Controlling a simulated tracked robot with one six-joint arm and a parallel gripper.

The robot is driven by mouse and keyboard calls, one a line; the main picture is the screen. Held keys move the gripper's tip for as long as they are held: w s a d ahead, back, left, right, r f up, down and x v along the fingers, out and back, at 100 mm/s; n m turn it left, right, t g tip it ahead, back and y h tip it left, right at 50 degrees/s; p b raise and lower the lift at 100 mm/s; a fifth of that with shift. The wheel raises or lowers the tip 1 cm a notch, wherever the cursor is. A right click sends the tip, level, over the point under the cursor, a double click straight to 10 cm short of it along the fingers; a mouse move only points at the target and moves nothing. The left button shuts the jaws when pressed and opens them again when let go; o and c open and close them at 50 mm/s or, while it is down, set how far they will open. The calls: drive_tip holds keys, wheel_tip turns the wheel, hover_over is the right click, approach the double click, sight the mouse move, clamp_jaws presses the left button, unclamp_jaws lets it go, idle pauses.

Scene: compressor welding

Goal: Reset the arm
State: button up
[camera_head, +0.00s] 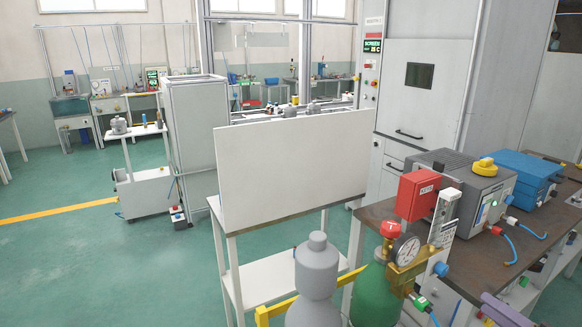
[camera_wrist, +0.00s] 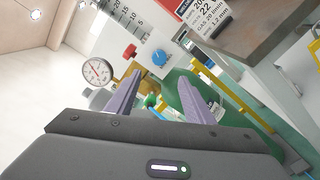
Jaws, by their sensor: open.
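My gripper (camera_wrist: 157,92) shows in the wrist view with its two purple fingers spread apart and nothing between them. In the head view, a purple part of my gripper (camera_head: 503,310) shows at the bottom right edge, beside the workbench and right of the green gas cylinder. In the wrist view, the cylinder's gauge (camera_wrist: 97,71) and blue knob (camera_wrist: 159,57) lie beyond the fingertips. The gripper appears apart from them. Most of my arm is out of view.
A green cylinder (camera_head: 376,297) with a gauge (camera_head: 406,249) and a grey cylinder (camera_head: 313,285) stand in front. The workbench (camera_head: 376,211) at right carries a grey welding unit (camera_head: 447,172), a red box (camera_head: 417,194) and a blue case (camera_head: 528,172). The green floor (camera_head: 90,255) at left is clear.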

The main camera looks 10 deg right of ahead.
drive_tip(key=s+a+f+n+g+y, duration=0.1)
drive_tip(key=s+a+f+n+g, duration=0.2)
drive_tip(key=a+f+n+g, duration=0.35)
drive_tip(key=s+a+r+n+g, duration=0.1)
drive_tip(key=s+a+n+g, duration=0.15)
drive_tip(key=a+n, duration=0.45)
drive_tip(key=s+a+n+g, duration=0.1)
drive_tip(key=a+n+g, duration=0.4)
drive_tip(key=n, duration=0.4)
drive_tip(key=s+a+r+n+t+h, duration=0.1)
drive_tip(key=s+a+r+n+h, duration=0.1)
drive_tip(key=a+r+n, duration=0.7)
drive_tip(key=s+a+r+n+t+h, duration=0.1)
drive_tip(key=s+a+r+n+h, duration=0.1)
drive_tip(key=a+r+n+h, duration=0.3)
drive_tip(key=a+r+n, duration=0.4)
drive_tip(key=a+n, duration=0.3)
drive_tip(key=a, duration=0.2)
drive_tip(key=shift+s+a+n+t, duration=0.25)
drive_tip(key=shift+a+n+t, duration=0.05)
drive_tip(key=shift+a+n, duration=0.1)
drive_tip(key=shift+c, duration=0.6)
